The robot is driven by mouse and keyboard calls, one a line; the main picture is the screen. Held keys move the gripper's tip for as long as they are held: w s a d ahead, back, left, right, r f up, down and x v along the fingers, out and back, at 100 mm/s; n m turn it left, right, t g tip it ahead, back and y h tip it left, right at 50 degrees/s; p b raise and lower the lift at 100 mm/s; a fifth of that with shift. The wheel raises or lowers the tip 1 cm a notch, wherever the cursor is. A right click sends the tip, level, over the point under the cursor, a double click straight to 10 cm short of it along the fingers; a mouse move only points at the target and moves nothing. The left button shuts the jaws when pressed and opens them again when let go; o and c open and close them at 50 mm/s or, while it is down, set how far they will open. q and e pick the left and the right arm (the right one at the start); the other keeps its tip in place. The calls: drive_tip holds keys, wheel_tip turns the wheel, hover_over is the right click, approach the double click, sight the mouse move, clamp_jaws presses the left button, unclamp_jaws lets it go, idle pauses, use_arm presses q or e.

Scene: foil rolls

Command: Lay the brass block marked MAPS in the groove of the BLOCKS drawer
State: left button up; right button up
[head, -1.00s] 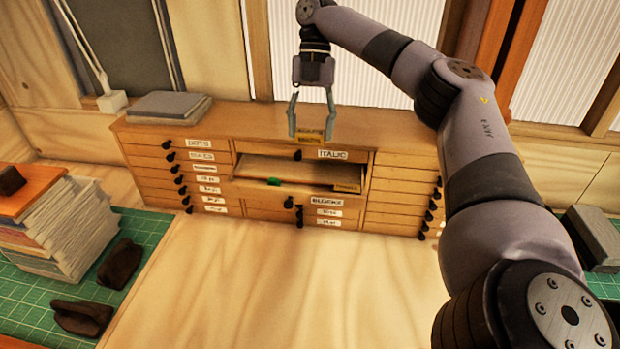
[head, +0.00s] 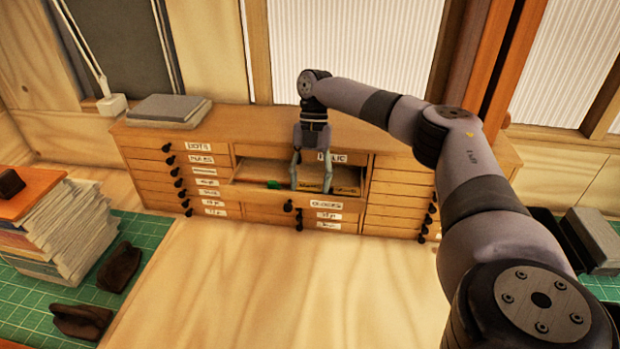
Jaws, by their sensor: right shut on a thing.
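My right gripper (head: 311,187) is shut on a small brass block (head: 312,176), down inside the open BLOCKS drawer (head: 262,193) of the wooden cabinet. The fingers cover part of the block, and its lettering is not readable. I cannot tell whether it touches the drawer floor or lies in the groove. Another yellowish block (head: 346,190) lies at the right end of the drawer, partly behind a finger. My left gripper is not in view.
A green piece (head: 273,184) lies in the drawer, left of my gripper. The ITALIC drawer (head: 280,152) is shut just above. Grey slabs (head: 168,108) lie on the cabinet top (head: 235,117). The tabletop (head: 270,280) in front is clear.

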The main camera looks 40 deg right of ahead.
drive_tip(key=o, duration=1.2)
drive_tip(key=shift+f, duration=0.1)
drive_tip(key=b+v, duration=0.3)
drive_tip(key=v, duration=0.2)
drive_tip(key=p+v, duration=0.3)
drive_tip(key=v, duration=0.4)
